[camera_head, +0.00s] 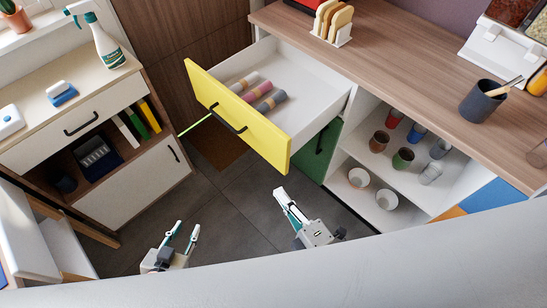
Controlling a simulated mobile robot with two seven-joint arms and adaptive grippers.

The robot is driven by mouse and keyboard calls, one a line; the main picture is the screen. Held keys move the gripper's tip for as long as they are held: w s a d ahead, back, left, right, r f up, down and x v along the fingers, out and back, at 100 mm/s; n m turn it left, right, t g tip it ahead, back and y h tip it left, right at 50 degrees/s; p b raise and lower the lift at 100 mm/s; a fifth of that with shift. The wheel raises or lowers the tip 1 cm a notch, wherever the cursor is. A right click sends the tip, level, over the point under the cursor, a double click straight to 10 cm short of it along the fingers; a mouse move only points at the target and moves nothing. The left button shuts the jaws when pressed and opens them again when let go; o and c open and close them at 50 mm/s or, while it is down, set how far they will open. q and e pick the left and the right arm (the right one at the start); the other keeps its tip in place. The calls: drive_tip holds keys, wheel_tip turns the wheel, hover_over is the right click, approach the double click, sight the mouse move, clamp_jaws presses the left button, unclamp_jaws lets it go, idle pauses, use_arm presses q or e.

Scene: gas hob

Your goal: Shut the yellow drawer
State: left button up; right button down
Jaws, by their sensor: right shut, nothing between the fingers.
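The yellow drawer front (205,88) has a dark bar handle (228,119). The drawer is pulled well out from the wooden counter, showing its white inside and several rolled items (254,94). My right gripper (279,191) is shut and empty, below and to the right of the yellow front in the picture, with a visible gap between them. My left gripper (184,228) is at the bottom, further from the drawer. Its two fingers are spread and nothing shows between them.
Open white shelves (400,172) with several cups are right of the drawer. A green panel (322,150) is below it. The wooden counter (400,45) holds a toast rack and a dark mug. A white cabinet (130,192) stands left. Grey floor lies between.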

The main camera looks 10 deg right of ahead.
sight(272, 159)
drive_tip(key=shift+n, duration=0.8)
drive_tip(key=shift+w+a+r, duration=0.15)
drive_tip(key=shift+w+a, duration=0.05)
drive_tip(key=shift+w, duration=1.7)
drive_tip(key=shift+w+a+r, duration=0.15)
drive_tip(key=shift+w+r, duration=0.05)
drive_tip(key=shift+w, duration=1.75)
drive_tip(key=shift+w+a+r, duration=0.15)
drive_tip(key=shift+w+a, duration=0.05)
drive_tip(key=shift+w, duration=1.7)
drive_tip(key=shift+d+t, duration=0.1)
drive_tip(key=shift+t, duration=0.2)
